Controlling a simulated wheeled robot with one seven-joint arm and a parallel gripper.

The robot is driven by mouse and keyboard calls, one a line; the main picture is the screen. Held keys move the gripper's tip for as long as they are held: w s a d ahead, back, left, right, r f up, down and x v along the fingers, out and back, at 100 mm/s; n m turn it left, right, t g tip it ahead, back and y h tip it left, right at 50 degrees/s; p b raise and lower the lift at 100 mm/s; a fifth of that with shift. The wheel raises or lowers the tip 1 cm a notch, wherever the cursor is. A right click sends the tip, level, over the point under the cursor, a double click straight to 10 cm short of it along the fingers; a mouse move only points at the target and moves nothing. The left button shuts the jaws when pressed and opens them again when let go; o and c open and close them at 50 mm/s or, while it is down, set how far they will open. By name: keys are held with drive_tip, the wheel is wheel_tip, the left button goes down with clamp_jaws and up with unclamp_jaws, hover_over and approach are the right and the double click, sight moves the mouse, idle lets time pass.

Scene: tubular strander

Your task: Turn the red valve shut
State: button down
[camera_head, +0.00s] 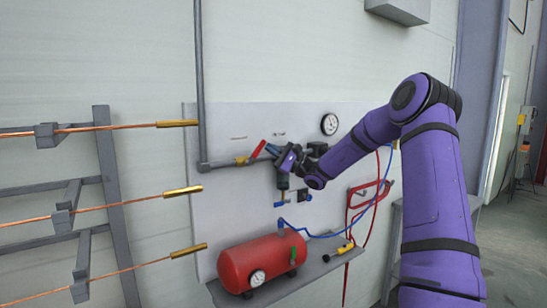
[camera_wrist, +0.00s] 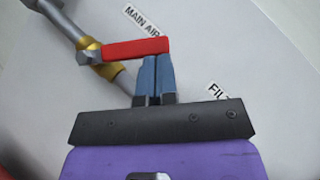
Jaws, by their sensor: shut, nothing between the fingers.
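The red valve handle (camera_head: 258,149) sits on a brass valve body (camera_head: 241,160) in the grey pipe on the wall panel. In the head view the handle slants up to the right. In the wrist view the red handle (camera_wrist: 137,48) runs from the brass body (camera_wrist: 88,52) at left to just above my fingertips. My gripper (camera_wrist: 155,60) is shut and empty, its blue fingers together. The fingertips are at the free end of the handle and seem to touch or nearly touch its edge. In the head view my gripper (camera_head: 270,150) is just right of the handle.
A red air tank (camera_head: 262,262) stands on a shelf below. A gauge (camera_head: 329,124) and a filter unit are close to my gripper. Blue and red hoses (camera_head: 362,212) hang at right. Copper rods with brass tips (camera_head: 183,191) stick out at left.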

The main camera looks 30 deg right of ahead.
drive_tip(key=a+r+n+g+h, duration=0.1)
drive_tip(key=a+r+n+g, duration=0.3)
drive_tip(key=n+g, duration=0.2)
drive_tip(key=shift+a+n+h, duration=0.4)
drive_tip(key=shift+n, duration=0.5)
drive_tip(key=shift+r, duration=0.1)
drive_tip(key=w+d+v, duration=0.2)
drive_tip(key=v, duration=1.1)
drive_tip(key=shift+a, duration=0.2)
